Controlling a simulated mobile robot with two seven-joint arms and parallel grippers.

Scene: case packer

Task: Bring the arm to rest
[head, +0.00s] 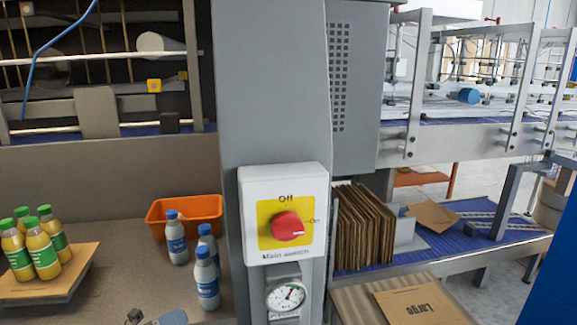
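Neither of my grippers can be made out, and no arm of mine shows clearly. A small dark part (134,316) and a grey-blue piece (172,318) show at the bottom edge, cut off; I cannot tell what they are. In the middle stands a grey column with a white main switch box (282,172). Its red knob (287,226) sits on a yellow plate marked Off at the top and On at the right. A white mark on the knob is at its lower right. A round gauge (286,296) is below.
Several green-capped juice bottles (42,250) stand on a cardboard piece. Flat cartons (362,226) stand upright right of the switch. A carton marked Large (420,306) lies in front.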

